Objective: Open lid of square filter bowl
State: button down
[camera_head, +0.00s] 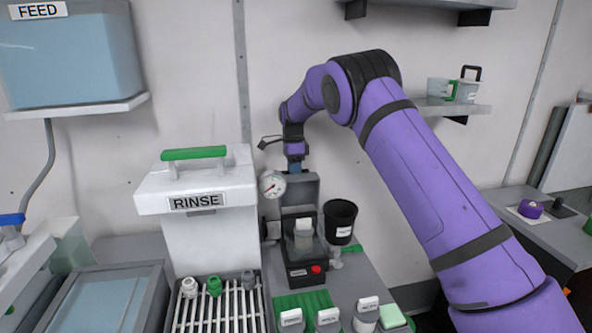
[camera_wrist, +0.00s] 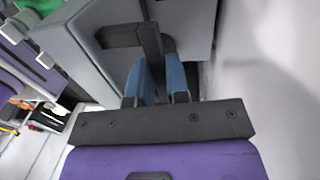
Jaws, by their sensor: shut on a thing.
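The grey square filter bowl (camera_head: 305,187) stands against the back wall, behind a dial gauge. My gripper (camera_head: 294,168) reaches down to its top edge from above. In the wrist view, a grey boxy body, apparently the bowl and its lid (camera_wrist: 185,28), fills the upper middle. A dark bar, apparently the lid's handle (camera_wrist: 151,45), runs between the blue fingers of my gripper (camera_wrist: 163,82). The fingers are shut on this bar. The seam between lid and bowl is not clear, so I cannot tell how far the lid stands open.
A white RINSE tank (camera_head: 205,225) with a green handle stands close on the left. The round dial gauge (camera_head: 271,184) is just in front of the bowl. A black cup (camera_head: 340,218) stands to the right. The wall is close behind.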

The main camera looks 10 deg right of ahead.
jog(key=shift+w+f, duration=0.35)
jog(key=shift+w, duration=0.45)
jog(key=shift+r, duration=0.1)
jog(key=c, duration=1.2)
grip_release()
jog(key=shift+c, duration=0.2)
jog(key=shift+o, duration=0.5)
notch_tip(320, 180, up, 10)
jog(key=w, duration=0.1)
jog(key=shift+w+r, duration=0.25)
